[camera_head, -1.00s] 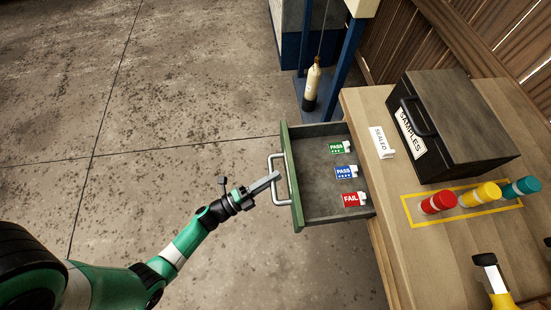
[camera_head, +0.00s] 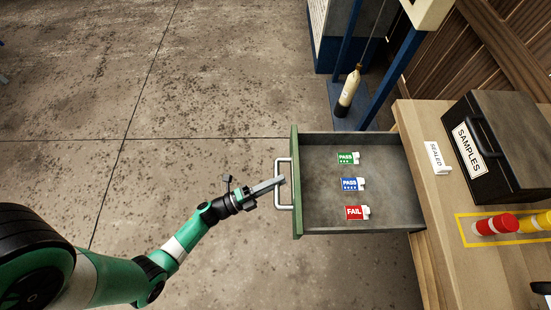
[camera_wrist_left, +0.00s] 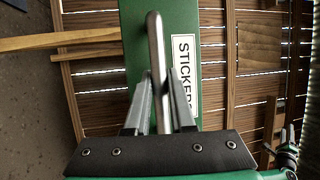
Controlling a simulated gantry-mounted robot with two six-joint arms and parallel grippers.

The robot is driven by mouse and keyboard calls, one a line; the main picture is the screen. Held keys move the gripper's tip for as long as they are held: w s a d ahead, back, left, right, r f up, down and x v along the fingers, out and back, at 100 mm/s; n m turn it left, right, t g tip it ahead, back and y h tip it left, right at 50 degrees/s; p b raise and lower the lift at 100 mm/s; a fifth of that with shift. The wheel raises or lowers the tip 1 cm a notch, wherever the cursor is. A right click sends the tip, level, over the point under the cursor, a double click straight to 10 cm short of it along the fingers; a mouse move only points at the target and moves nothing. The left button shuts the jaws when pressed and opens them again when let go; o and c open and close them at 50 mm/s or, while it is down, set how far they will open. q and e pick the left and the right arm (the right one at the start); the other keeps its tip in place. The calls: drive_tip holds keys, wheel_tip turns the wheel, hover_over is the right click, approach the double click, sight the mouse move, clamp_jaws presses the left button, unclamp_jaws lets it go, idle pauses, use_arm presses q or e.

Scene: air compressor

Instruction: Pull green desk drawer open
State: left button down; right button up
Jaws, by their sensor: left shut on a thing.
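The green desk drawer (camera_head: 295,215) stands well out from the wooden desk (camera_head: 432,215). Its grey inside shows, with a green PASS sticker roll (camera_head: 347,158), a blue PASS one (camera_head: 352,184) and a red FAIL one (camera_head: 356,212) lying in it. My left gripper (camera_head: 279,183) is shut on the silver drawer handle (camera_head: 283,204). In the left wrist view, the left gripper's fingers (camera_wrist_left: 160,85) stand on either side of the handle bar (camera_wrist_left: 155,35), before the green front with a STICKERS label (camera_wrist_left: 184,70).
A black SAMPLES box (camera_head: 510,140) and a white SEALED tag (camera_head: 435,157) are on the desk. A cream cylinder (camera_head: 349,88) hangs by a blue frame behind. The floor left of the drawer is clear.

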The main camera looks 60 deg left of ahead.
use_arm(q)
drive_tip(key=c, duration=0.8)
unclamp_jaws()
drive_tip(key=shift+o, duration=0.2)
drive_tip(key=p+v, duration=0.1)
drive_tip(key=v, duration=1)
drive_tip(key=shift+s, duration=0.3)
